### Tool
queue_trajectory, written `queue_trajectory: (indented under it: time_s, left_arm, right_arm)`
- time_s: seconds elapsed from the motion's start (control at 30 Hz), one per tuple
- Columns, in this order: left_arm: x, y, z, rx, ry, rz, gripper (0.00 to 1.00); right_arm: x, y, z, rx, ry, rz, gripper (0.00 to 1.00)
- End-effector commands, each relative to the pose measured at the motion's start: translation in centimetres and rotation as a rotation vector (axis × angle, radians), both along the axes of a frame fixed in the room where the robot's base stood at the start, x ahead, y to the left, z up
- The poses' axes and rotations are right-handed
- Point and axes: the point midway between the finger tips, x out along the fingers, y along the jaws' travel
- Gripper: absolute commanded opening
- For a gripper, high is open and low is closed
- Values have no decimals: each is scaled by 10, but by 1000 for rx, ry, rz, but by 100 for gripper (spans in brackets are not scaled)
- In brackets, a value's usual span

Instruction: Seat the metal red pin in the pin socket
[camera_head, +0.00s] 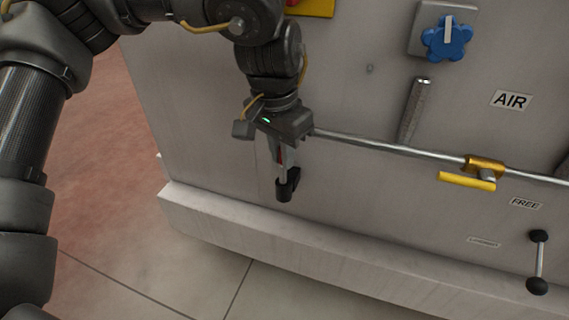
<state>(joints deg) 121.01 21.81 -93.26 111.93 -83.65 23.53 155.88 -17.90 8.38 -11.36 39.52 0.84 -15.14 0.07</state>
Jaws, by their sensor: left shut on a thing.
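My left gripper (285,165) hangs in front of the pale machine panel, pointing down. Most of the pin is hidden by the gripper. A black piece (287,188) sits at the lower end of the fingers; I cannot tell whether it is a fingertip or the pin socket. Whether the pin is in a socket cannot be made out. My right gripper is not in view.
A metal pipe (360,141) runs right from beside my gripper to a brass valve with a yellow handle (467,181). A slanted metal bar (413,110), a blue knob (447,39) and a black-ended lever (539,262) stand out from the panel. A ledge (330,262) runs below.

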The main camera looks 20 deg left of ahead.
Motion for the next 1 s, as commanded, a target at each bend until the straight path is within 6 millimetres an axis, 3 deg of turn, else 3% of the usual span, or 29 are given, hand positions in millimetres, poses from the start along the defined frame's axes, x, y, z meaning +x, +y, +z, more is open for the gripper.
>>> queue_trajectory:
  time_s: [0.17, 0.33, 0.6, 0.63, 0.8, 1.0]
  left_arm:
    - [7, -1, -11, 1, 5, 1, 0]
    - [7, -1, -35, 1, 3, -1, 0]
    - [7, -1, -40, 0, 0, -1, 0]
    - [7, -1, -40, 0, 0, -1, 15]
    - [7, -1, -40, 0, 0, 0, 36]
    - [7, -1, -40, 0, 0, 0, 36]
  right_arm:
    - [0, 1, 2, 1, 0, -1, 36]
    - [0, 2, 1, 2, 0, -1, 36]
    - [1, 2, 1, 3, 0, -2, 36]
    - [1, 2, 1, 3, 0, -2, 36]
    - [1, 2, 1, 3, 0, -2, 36]
    - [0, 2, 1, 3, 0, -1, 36]
